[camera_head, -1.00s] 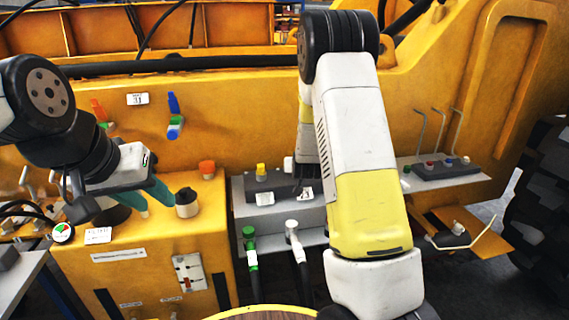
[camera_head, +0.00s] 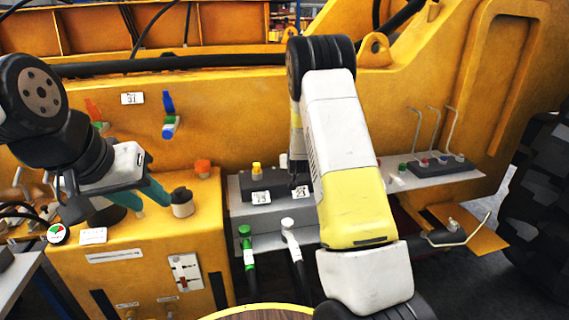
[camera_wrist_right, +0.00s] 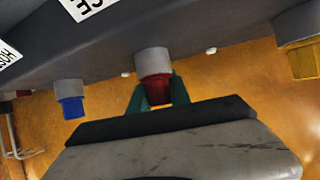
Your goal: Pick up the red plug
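The red plug (camera_wrist_right: 157,90) shows in the right wrist view, below a light grey collar (camera_wrist_right: 152,62) at the edge of a dark grey block (camera_wrist_right: 120,42). My right gripper (camera_wrist_right: 157,94) has its green fingers on both sides of the plug, very close to it. I cannot tell whether they press on it. In the head view, my right arm (camera_head: 340,150) hides this plug and gripper. My left gripper (camera_head: 150,195) is over the yellow cabinet at the left, beside a dark-topped grey cylinder (camera_head: 182,203). Its finger opening is unclear.
A blue plug (camera_wrist_right: 70,107) and a yellow plug (camera_wrist_right: 303,60) flank the red one in the wrist view. The head view shows an orange-red knob (camera_head: 203,168), a green-capped hose (camera_head: 246,245) and a white-capped hose (camera_head: 290,238). Bent rods stand at right.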

